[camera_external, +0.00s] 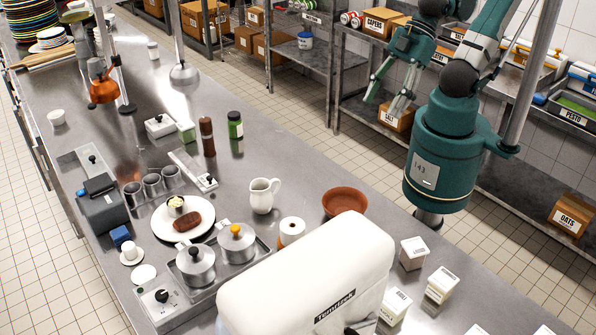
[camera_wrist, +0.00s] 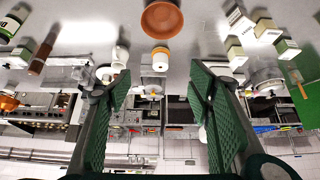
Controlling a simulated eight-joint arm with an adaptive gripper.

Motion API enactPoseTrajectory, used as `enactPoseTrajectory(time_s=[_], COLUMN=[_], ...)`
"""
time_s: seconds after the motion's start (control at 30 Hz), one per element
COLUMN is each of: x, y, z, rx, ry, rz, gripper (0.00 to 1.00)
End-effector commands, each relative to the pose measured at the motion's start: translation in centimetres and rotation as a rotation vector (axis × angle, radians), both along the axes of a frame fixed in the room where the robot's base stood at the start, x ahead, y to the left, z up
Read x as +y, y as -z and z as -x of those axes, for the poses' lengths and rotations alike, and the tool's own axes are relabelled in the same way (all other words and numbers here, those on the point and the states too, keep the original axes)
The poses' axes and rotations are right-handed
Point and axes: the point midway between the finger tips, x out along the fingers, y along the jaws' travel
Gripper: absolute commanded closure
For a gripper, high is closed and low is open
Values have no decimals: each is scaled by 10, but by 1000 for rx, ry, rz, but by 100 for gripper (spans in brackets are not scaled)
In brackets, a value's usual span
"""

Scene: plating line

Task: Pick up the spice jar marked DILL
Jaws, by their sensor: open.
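A green jar with a dark lid (camera_external: 235,125) stands upright on the steel counter (camera_external: 290,150), beside a brown pepper mill (camera_external: 207,136). Its label is too small to read in the external view. In the wrist view a green jar (camera_wrist: 10,24) is cut by the upper left edge, with part of a label that seems to start with D. My gripper (camera_external: 386,94) is open and empty, raised beyond the counter's far edge, well to the right of the jar. In the wrist view the gripper's two fingers (camera_wrist: 155,88) stand wide apart with nothing between them.
A white pitcher (camera_external: 262,195), a terracotta bowl (camera_external: 345,201) and a plate with meat (camera_external: 184,228) stand on the counter. A large white appliance (camera_external: 310,280) is in front. The counter right of the jar is clear.

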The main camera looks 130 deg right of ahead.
Motion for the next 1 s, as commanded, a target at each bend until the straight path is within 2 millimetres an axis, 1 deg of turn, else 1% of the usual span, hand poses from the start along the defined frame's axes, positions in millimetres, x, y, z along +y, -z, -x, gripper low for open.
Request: enactPoseTrajectory(time_s=[0.17, 0.27, 0.67, 0.87, 1.0], x=[0, 0, -1, -18, -33], y=[-3, -10, -52, -56, -60], z=[0, 0, -1, -16, -28], rx=[0, 0, 0, 3, 5], ry=[0, 0, 2, 42, 74], rz=[0, 0, 0, 0, 0], gripper=[48, 48, 48, 48, 48])
